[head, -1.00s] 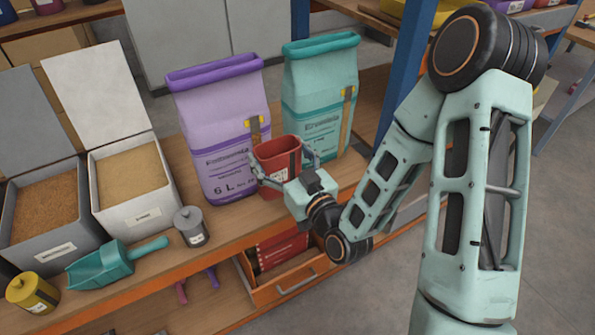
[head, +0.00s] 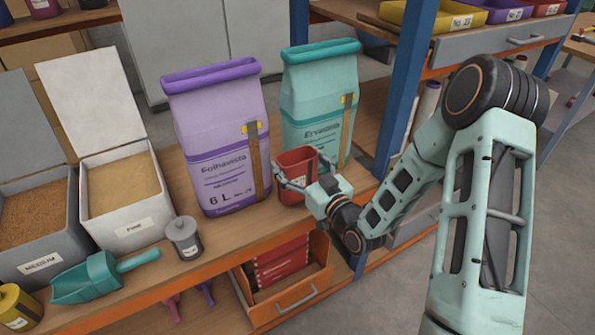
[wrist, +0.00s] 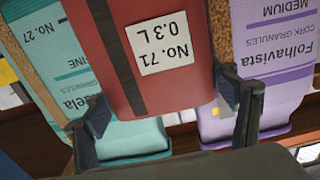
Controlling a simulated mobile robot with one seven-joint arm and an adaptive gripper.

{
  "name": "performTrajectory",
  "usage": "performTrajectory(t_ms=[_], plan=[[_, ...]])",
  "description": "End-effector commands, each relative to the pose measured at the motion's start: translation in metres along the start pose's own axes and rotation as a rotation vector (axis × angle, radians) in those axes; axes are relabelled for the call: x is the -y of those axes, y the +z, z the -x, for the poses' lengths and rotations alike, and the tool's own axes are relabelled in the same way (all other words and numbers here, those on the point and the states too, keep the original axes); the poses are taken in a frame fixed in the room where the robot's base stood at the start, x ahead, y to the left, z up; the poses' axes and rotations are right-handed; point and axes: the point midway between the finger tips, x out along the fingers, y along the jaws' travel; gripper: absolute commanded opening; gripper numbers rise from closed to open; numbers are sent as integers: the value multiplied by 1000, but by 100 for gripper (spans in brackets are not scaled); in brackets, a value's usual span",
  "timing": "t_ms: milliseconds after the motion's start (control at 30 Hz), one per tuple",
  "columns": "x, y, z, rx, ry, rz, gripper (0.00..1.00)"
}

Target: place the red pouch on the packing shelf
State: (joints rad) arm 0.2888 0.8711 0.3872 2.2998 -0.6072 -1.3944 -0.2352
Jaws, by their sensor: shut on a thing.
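The red pouch (head: 295,178) is upright and open-topped, in front of the gap between the purple sack and the teal sack. My gripper (head: 305,182) is shut on it, with one finger on each side. In the wrist view the pouch (wrist: 125,40) has a white label reading No. 71, 0.3 L, and my gripper's fingers (wrist: 168,104) press on its two sides. I cannot tell whether its base touches the bench. No surface in view is marked as the packing shelf.
The purple sack (head: 215,140) and teal sack (head: 318,95) stand close behind the pouch on the wooden bench (head: 235,232). A grey jar (head: 184,238) and teal scoop (head: 90,280) are left. Below, an orange drawer (head: 290,295) is open. A blue post (head: 408,85) rises at right.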

Motion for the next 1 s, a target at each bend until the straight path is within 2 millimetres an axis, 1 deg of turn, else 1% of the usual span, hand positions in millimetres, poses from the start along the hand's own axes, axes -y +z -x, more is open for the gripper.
performTrajectory(t_ms=[33,100,200,300,533,700,733,800,867,1000], plan=[[-3,10,-1,3,2,-3,66],[-1,20,-1,4,0,-4,66],[-1,29,-1,1,0,-2,66],[-1,33,-1,1,0,0,66],[-1,33,-1,1,0,0,66],[-1,38,-1,0,0,0,66],[-1,36,-1,1,0,0,81],[-1,36,-1,1,0,0,89],[-1,36,-1,1,0,0,95],[-1,36,0,1,0,0,96]])
